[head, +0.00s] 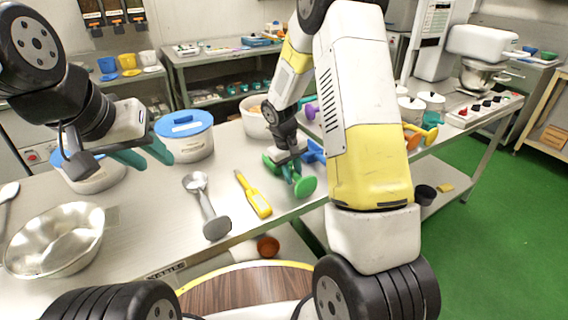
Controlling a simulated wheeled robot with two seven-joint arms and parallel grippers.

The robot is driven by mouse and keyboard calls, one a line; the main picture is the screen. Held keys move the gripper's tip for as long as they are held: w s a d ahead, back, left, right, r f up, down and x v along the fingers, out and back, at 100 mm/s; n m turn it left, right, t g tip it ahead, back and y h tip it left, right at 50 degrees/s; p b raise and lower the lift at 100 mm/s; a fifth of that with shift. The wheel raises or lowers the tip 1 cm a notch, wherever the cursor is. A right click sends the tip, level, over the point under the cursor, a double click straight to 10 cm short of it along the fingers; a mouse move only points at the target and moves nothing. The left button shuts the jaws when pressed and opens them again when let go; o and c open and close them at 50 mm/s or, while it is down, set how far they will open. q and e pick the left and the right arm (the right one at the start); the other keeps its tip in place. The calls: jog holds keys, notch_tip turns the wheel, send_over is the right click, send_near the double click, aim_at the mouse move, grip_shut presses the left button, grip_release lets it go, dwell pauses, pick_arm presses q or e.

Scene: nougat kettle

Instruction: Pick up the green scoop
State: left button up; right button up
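The green scoop (304,186) is near the front edge of the steel table, right of centre. My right gripper (291,174) points down right at it, with its fingers over the scoop's middle. The fingers and the scoop are similar in colour and overlap, so I cannot tell whether the fingers have closed on it. My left gripper (144,158) is open and empty above the table at the left, in front of a blue-lidded tub.
A metal scoop (207,205), a yellow tool (254,194) and a steel bowl (56,240) lie left of the green scoop. A blue item (314,152) is close behind it. The blue-lidded tub (184,135) and a white pot (256,117) stand further back.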

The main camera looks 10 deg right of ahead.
grip_shut()
jog(key=shift+r, duration=0.15)
jog(key=shift+r, duration=0.55)
notch_tip(320, 180, up, 2)
jog(key=shift+r, duration=0.15)
jog(key=s+a, duration=0.2)
jog(key=s, duration=0.2)
jog(key=s+a+r, duration=0.1)
jog(key=s+a, duration=0.2)
jog(key=s, duration=0.1)
jog(key=s+a, duration=0.3)
jog(key=s, duration=0.2)
jog(key=shift+a+r, duration=0.15)
jog(key=shift+r, duration=0.05)
jog(key=shift+s+a+r, duration=0.1)
jog(key=shift+s+r, duration=0.05)
jog(key=shift+r, duration=0.15)
jog(key=shift+s+r, duration=0.1)
jog(key=shift+r, duration=2.1)
